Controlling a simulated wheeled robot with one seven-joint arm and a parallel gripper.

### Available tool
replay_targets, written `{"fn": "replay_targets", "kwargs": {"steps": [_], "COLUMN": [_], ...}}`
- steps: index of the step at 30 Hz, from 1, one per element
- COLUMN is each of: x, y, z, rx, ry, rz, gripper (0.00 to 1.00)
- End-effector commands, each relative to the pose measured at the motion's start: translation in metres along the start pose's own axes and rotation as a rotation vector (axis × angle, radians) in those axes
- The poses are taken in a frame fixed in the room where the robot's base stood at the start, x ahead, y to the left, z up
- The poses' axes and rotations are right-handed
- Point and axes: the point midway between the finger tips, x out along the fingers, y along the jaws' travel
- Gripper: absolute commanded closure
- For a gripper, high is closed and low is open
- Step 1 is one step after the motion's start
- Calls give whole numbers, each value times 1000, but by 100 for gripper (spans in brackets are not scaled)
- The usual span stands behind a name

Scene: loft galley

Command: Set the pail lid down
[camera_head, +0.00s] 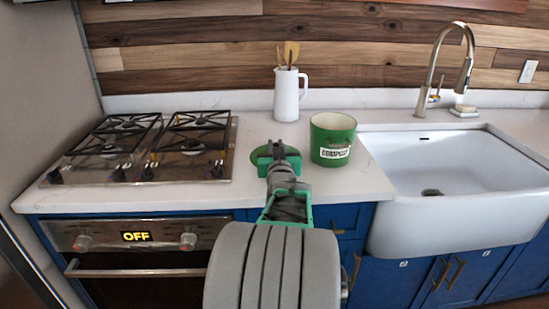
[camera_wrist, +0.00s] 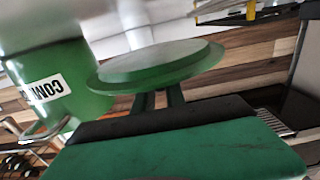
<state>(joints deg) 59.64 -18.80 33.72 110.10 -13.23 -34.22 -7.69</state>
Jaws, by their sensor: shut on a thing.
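The green pail lid (camera_head: 255,156) is a flat disc held at my gripper (camera_head: 278,151), over the counter just left of the pail. In the wrist view the lid (camera_wrist: 160,64) shows with two short posts of its handle beneath it, running to the dark pad of a green finger (camera_wrist: 175,145). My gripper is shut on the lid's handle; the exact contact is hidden. The open green pail (camera_head: 331,140), labelled COMPOST, stands upright on the counter; it also shows at the left of the wrist view (camera_wrist: 62,62). I cannot tell the gap between lid and counter.
A gas hob (camera_head: 150,145) lies to the left, above an oven reading OFF. A white jug with wooden utensils (camera_head: 287,95) stands behind the lid. The white sink (camera_head: 455,165) and its tap (camera_head: 437,70) are right of the pail. Bare counter (camera_head: 350,187) shows in front.

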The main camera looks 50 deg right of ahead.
Motion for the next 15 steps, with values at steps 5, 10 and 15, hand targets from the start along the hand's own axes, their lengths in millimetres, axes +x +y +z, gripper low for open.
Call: {"fn": "replay_targets", "kwargs": {"steps": [5, 10, 15], "x": [8, 7, 7], "y": [-3, -3, -3], "z": [19, 40, 39], "rx": [1, 1, 0], "ry": [-1, 2, 3], "rz": [-1, 1, 0], "gripper": [100, 100, 100]}}
